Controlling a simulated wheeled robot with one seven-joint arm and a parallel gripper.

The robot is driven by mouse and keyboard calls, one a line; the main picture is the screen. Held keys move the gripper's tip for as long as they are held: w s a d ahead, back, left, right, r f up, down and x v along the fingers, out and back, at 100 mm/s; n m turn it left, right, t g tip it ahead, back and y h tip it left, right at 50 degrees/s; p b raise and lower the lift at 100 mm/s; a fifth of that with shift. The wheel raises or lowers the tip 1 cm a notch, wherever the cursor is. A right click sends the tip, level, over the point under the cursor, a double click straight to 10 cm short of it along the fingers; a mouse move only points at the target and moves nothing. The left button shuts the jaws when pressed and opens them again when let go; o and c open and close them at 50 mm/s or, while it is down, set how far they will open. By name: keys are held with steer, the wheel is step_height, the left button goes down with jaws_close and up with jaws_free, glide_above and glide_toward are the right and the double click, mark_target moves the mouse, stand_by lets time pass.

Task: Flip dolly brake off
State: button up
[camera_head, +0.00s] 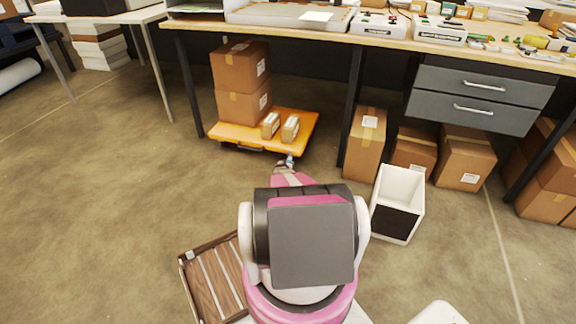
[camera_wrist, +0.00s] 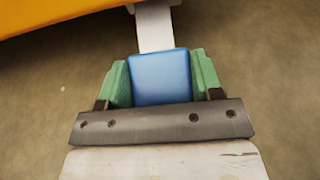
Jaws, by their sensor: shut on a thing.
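The orange dolly (camera_head: 295,122) stands under the workbench, with stacked cartons and two small boxes on it. In the wrist view its orange deck edge (camera_wrist: 60,14) crosses the upper left. The brake lever shows there as a blue pad (camera_wrist: 160,78) on a pale stem (camera_wrist: 155,28) that runs up towards the dolly. My gripper (camera_wrist: 160,80) is shut on the blue pad, with one green finger against each side. In the head view my gripper (camera_head: 290,163) is at the dolly's front right edge, small and partly hidden by my arm. The dolly's wheels are mostly hidden.
A white bin (camera_head: 399,203) stands to the right of my arm. Brown cartons (camera_head: 365,143) stand under the bench beside the dolly, near a dark table leg (camera_head: 354,95). A wooden crate (camera_head: 213,279) lies at lower left. The floor left of the dolly is clear.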

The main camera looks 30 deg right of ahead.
steer(key=shift+r, duration=0.2)
steer(key=shift+s+a+r+g+y, duration=0.1)
steer(key=shift+r+g+y, duration=0.5)
steer(key=shift+g+y, duration=0.15)
steer(key=shift+r+g+y, duration=0.45)
steer(key=shift+r+y, duration=0.2)
steer(key=shift+r, duration=1.25)
steer(key=shift+w, duration=0.2)
